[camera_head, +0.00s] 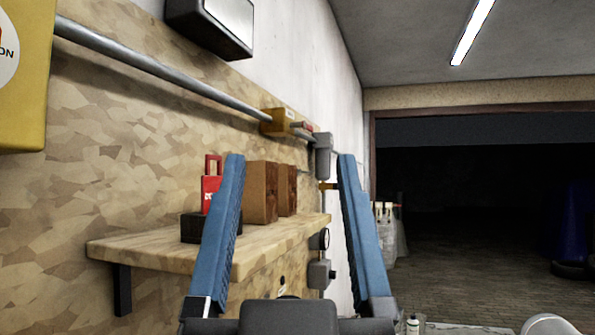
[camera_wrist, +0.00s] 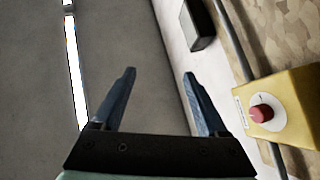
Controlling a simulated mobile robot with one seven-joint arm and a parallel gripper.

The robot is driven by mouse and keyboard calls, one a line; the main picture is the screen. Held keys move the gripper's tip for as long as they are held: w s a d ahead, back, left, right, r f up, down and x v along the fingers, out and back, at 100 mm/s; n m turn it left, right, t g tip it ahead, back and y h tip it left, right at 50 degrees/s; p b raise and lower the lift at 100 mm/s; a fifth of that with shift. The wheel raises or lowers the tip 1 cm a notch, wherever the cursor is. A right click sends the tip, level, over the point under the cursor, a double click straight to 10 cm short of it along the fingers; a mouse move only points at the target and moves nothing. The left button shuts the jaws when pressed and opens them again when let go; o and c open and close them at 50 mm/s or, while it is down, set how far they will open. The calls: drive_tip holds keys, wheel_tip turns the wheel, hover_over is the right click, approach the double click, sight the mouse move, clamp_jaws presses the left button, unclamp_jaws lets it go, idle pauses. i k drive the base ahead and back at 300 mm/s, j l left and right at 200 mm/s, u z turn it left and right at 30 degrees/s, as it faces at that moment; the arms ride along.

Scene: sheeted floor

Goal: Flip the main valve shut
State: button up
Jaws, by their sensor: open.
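No part is plainly marked as the main valve. A small yellow block (camera_head: 279,122) sits on the grey wall pipe (camera_head: 170,70) in the head view, with a reddish-grey piece at its right end. Either could be the valve; I cannot tell. My gripper (camera_head: 291,157) is open and empty, its blue fingers pointing ahead and wide apart. It also shows in the wrist view (camera_wrist: 160,73), touching nothing.
A wooden shelf (camera_head: 150,248) juts from the wall at left, bearing a red padlock-like object (camera_head: 211,186) and brown blocks (camera_head: 262,190). A yellow box (camera_head: 22,90) is near left; its red knob (camera_wrist: 261,113) shows in the wrist view. Open floor (camera_head: 470,280) lies right.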

sight(302, 124)
drive_tip(key=i+l, duration=0.15)
drive_tip(key=l, duration=0.2)
drive_tip(key=i+l, duration=0.1)
drive_tip(key=l, duration=0.25)
drive_tip(key=i+l, duration=0.15)
drive_tip(key=l, duration=0.2)
drive_tip(key=i+l, duration=0.15)
drive_tip(key=l, duration=0.2)
drive_tip(key=i+l, duration=0.15)
drive_tip(key=l, duration=0.2)
drive_tip(key=i+l, duration=0.1)
drive_tip(key=i, duration=0.9)
drive_tip(key=i+l+u, duration=0.1)
drive_tip(key=i, duration=0.35)
